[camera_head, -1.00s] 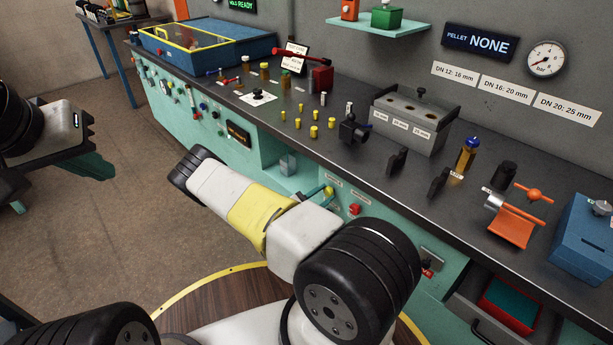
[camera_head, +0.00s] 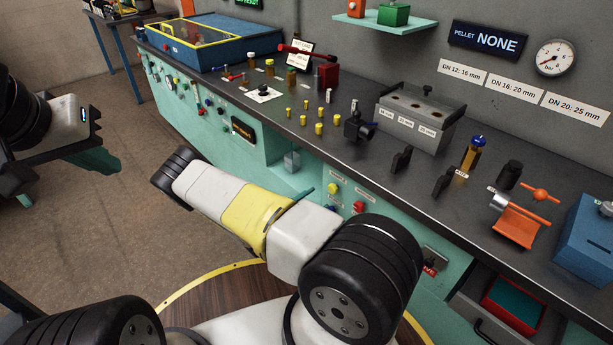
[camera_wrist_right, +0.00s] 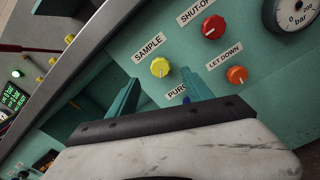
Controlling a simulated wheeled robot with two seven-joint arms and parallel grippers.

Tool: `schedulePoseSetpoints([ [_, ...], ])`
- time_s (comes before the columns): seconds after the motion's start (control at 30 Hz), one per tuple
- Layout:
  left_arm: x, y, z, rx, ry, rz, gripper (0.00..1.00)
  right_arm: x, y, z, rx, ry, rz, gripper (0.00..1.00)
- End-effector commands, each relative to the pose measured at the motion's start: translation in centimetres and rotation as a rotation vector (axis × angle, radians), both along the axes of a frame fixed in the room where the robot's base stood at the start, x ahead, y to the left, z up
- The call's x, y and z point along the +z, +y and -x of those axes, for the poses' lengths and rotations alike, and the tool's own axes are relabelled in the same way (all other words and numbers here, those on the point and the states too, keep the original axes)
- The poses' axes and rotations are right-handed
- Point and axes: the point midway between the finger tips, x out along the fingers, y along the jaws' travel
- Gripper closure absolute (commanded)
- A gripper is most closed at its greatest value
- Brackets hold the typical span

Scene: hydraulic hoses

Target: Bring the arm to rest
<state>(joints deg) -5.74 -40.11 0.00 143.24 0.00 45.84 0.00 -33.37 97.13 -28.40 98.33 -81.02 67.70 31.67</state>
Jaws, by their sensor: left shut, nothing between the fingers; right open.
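My right gripper (camera_wrist_right: 160,94) is open and empty in the right wrist view, its two teal fingers spread in front of the panel. The yellow SAMPLE knob (camera_wrist_right: 160,67) shows beyond the gap between them, with nothing gripping it. In the head view, my right forearm with its yellow band (camera_head: 252,218) lies across the middle and hides most of that gripper. The yellow knob also shows there (camera_head: 333,188), clear of the arm. My left gripper (camera_head: 98,163) is shut and empty at the left, over the floor.
The teal bench has a dark worktop (camera_head: 390,175) carrying several fittings and a grey block (camera_head: 415,115). An open drawer with a red tray (camera_head: 513,303) juts out at the lower right. Red (camera_wrist_right: 213,27) and orange knobs (camera_wrist_right: 237,75) sit near my right fingers.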

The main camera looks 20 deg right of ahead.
Motion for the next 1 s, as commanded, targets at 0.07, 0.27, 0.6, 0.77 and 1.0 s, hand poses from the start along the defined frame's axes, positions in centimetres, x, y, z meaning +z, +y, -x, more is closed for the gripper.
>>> schedulePoseSetpoints([
  [0.07, 0.0, 0.0, 0.0, 0.000, 0.000, 0.000, 1.00, 0.0, 0.7, 0.3, 0.000, 0.000, 0.000, 0.41],
  [0.27, 0.0, 0.0, 0.0, 0.000, 0.000, 0.000, 1.00, 0.0, 1.1, 0.5, -0.001, -0.001, -0.001, 0.41],
  [0.6, 0.0, 0.0, 0.0, 0.000, 0.000, 0.000, 1.00, 0.1, 1.1, 0.5, -0.003, -0.001, -0.002, 0.41],
  [0.77, 0.0, 0.0, 0.0, 0.000, 0.000, 0.000, 1.00, 1.8, 1.0, 0.6, -0.073, -0.032, -0.051, 0.41],
  [1.0, 0.0, 0.0, 0.0, 0.000, 0.000, 0.000, 1.00, 8.1, 1.2, 2.4, -0.350, -0.132, -0.274, 0.41],
])
